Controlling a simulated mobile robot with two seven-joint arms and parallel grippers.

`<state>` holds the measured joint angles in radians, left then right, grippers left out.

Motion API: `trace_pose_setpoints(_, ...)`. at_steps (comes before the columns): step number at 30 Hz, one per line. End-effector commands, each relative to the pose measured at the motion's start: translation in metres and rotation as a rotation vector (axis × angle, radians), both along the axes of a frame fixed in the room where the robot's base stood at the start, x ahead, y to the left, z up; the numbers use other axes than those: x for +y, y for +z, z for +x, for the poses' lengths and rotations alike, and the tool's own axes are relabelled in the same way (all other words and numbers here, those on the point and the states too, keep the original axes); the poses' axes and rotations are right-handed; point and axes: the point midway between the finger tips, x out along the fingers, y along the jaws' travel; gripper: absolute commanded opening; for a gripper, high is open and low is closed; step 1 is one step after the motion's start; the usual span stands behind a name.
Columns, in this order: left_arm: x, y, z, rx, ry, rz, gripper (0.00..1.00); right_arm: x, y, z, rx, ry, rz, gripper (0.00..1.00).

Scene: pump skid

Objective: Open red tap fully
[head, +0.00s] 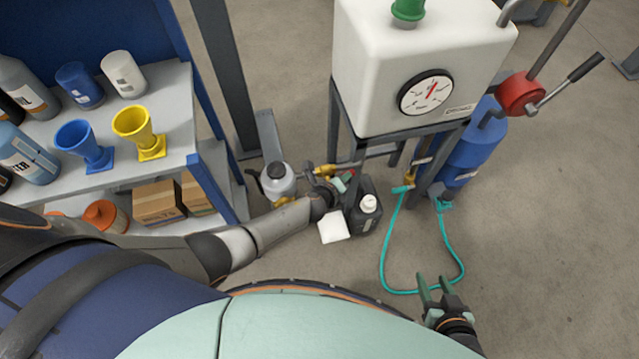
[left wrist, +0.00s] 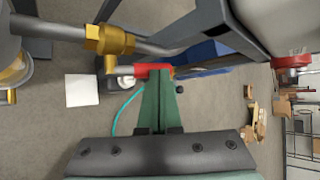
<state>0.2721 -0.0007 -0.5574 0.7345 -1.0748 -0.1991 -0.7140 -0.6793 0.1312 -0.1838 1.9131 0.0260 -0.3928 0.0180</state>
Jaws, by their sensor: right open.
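The red tap handle (left wrist: 152,70) sticks out beside a brass valve (left wrist: 108,41) on a grey pipe in the left wrist view. It looks roughly in line with the pipe. In the head view the brass valve (head: 324,170) is low beside the tank stand, and a small bit of the red handle (head: 350,174) shows. My left gripper (head: 340,184) is at the handle. In the left wrist view its green fingers (left wrist: 157,88) are together, with their tips at the red handle; I see no grip around it. My right gripper (head: 434,285) is open and empty, above the floor.
A white tank (head: 420,60) with a gauge stands on a dark frame. A black canister (head: 366,208) and a white sheet (head: 333,227) are below my left gripper. A teal hose (head: 384,255) loops on the floor. A shelf (head: 178,90) with funnels stands left.

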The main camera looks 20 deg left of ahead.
Motion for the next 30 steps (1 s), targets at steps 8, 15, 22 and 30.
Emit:
trace_pose_setpoints(8, -0.003, -0.003, 0.002, -0.001, 0.0, 0.0, 0.0, 0.0, -0.005, 0.0, 0.002, 0.001, 0.0, 0.5)
trace_pose_setpoints(15, -0.002, 0.004, 0.002, -0.001, 0.0, 0.0, 0.0, 0.001, 0.002, 0.0, 0.001, 0.001, 0.0, 0.5)
trace_pose_setpoints(22, -0.002, 0.014, 0.002, -0.001, 0.0, 0.0, 0.0, 0.001, 0.012, 0.0, 0.0, 0.001, 0.001, 0.5)
trace_pose_setpoints(30, -0.002, 0.013, 0.002, -0.001, 0.0, 0.0, 0.0, 0.001, 0.012, 0.0, 0.0, 0.001, 0.001, 0.5)
